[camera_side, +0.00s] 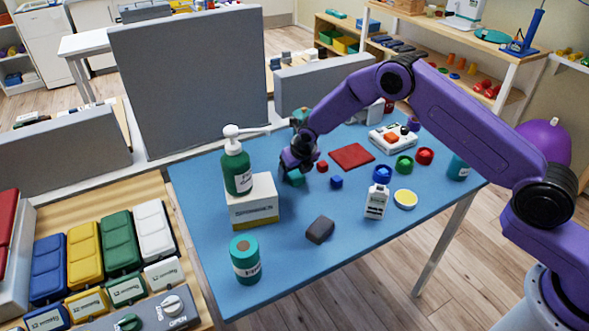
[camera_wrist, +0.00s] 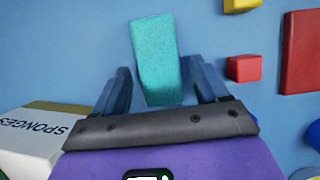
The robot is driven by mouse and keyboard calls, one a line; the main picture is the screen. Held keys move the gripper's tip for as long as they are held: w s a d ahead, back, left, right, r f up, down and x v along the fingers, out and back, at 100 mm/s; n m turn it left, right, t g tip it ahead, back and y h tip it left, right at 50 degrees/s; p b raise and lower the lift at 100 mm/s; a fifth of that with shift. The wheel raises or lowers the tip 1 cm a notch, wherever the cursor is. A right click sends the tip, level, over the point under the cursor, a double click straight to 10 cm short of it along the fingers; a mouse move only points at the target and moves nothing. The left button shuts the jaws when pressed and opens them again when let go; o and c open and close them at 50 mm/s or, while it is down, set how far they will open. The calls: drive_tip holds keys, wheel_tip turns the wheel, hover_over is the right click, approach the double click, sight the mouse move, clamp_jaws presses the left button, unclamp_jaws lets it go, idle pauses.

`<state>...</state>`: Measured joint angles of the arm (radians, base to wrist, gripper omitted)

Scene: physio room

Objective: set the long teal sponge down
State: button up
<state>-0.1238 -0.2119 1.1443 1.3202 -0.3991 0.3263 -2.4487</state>
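The long teal sponge (camera_wrist: 156,55) lies lengthwise between the fingers of my gripper (camera_wrist: 159,72) in the wrist view. Blue gaps show between the sponge and both fingers, so the gripper looks open around or just above it. In the side view my gripper (camera_side: 293,170) points down low over the blue table (camera_side: 270,275), and a small teal part of the sponge (camera_side: 296,179) shows under it. The rest of the sponge is hidden there by the gripper. I cannot tell for sure whether it rests flat on the table.
The white sponges box (camera_side: 253,205) with a green pump bottle (camera_side: 236,168) on it stands left of my gripper. A red cube (camera_side: 322,166), a blue cube (camera_side: 336,182) and a red mat (camera_side: 351,156) lie right. A dark grey block (camera_side: 320,230) is in front, with free table around it.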

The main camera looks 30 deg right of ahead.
drive_tip(key=v, duration=1.2)
drive_tip(key=shift+r, duration=0.2)
drive_tip(key=s+r+m+g, duration=0.1)
drive_tip(key=s+r+m, duration=0.45)
drive_tip(key=s, duration=0.55)
drive_tip(key=s+r+m+g, duration=0.1)
drive_tip(key=s+r+m, duration=0.3)
drive_tip(key=s+m, duration=0.45)
drive_tip(key=s+d+r+m+g, duration=0.1)
drive_tip(key=s+d+m, duration=0.3)
drive_tip(key=s, duration=0.8)
drive_tip(key=s+d+r+m+g, duration=0.1)
drive_tip(key=s+d+m, duration=0.4)
drive_tip(key=s, duration=0.7)
drive_tip(key=d, duration=0.2)
drive_tip(key=shift+s+d, duration=0.15)
drive_tip(key=shift+d, duration=0.2)
